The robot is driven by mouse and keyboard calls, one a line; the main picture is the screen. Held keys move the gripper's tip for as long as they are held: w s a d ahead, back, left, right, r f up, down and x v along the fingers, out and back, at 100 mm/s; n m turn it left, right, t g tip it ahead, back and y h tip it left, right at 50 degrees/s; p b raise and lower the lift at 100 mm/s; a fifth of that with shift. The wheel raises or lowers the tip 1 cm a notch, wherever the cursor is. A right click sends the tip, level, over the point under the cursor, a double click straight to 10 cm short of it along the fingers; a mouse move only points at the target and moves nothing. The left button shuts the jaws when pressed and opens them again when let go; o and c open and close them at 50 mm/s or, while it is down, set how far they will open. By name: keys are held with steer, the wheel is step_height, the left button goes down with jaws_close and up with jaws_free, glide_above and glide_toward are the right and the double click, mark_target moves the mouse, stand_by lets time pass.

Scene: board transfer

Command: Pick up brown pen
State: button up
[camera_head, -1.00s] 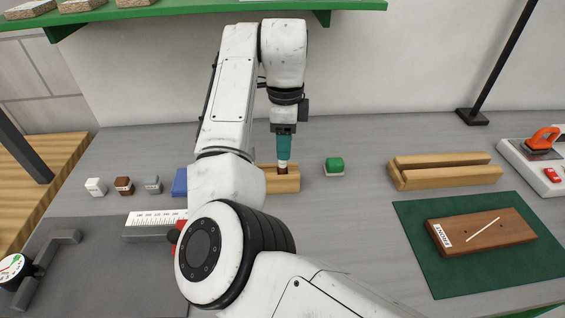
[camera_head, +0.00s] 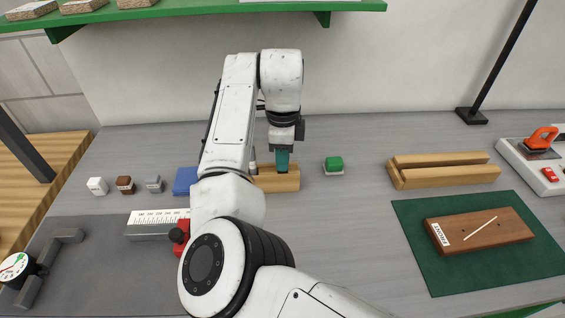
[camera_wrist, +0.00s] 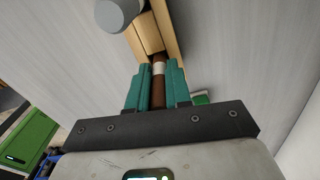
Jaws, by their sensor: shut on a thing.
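The brown pen (camera_wrist: 158,90), with a white band, lies between the teal fingers of my gripper (camera_wrist: 158,70) in the wrist view. My gripper is shut on it. In the head view my gripper (camera_head: 282,168) points down at the wooden holder (camera_head: 275,183), with its fingertips close above the holder's top. The fingers hide the pen there. The holder (camera_wrist: 148,32) also shows beyond the fingertips in the wrist view, and the pen's far end reaches to it. How deep the pen sits in it cannot be told.
A grey round-ended object (camera_wrist: 115,13) stands beside the pen, close to the fingers. A green-topped block (camera_head: 334,165) is just right of the holder, and a blue block (camera_head: 185,181) is left. A grooved wooden block (camera_head: 445,175) and a green mat (camera_head: 425,255) lie right.

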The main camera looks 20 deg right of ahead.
jaws_close()
step_height(320, 180, up, 18)
stand_by(0.7)
stand_by(0.4)
